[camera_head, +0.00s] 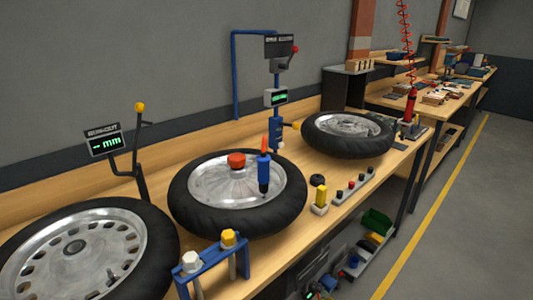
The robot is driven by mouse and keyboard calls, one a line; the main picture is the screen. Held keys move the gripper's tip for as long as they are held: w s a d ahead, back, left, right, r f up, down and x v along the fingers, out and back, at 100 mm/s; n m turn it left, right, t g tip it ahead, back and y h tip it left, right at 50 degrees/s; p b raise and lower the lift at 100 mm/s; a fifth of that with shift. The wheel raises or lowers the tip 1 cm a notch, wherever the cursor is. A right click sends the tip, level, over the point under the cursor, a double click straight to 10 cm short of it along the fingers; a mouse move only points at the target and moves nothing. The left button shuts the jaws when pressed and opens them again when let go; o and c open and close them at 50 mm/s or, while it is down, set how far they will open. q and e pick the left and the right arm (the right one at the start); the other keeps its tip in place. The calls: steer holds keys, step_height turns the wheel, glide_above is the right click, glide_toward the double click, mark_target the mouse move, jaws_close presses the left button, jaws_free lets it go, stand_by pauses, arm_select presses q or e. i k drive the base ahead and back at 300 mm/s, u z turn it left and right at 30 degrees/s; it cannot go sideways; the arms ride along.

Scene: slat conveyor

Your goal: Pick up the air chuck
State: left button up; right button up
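No thing in view is clearly marked as the air chuck, and I cannot tell for sure which one it is. A red tool (410,105) hangs upright at the lower end of a red coiled hose (405,40) at the right end of the near bench. An upright blue tool with an orange top (264,174) stands at the middle wheel (179,205). A red round knob or cap (236,160) sits near that wheel's hub. Neither of my grippers is in view.
The left wheel (158,245) and right wheel (375,147) lie flat on the wooden bench. A blue rack (212,258) with white and yellow-topped tools stands at the front edge. A blue post with a display (276,97) rises behind. A button strip (352,187) lies in front. The aisle floor is clear.

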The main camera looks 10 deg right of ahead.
mark_target(263, 160)
steer(key=k, duration=0.55)
steer(key=u, duration=0.75)
steer(key=i, duration=0.9)
steer(key=z, duration=0.15)
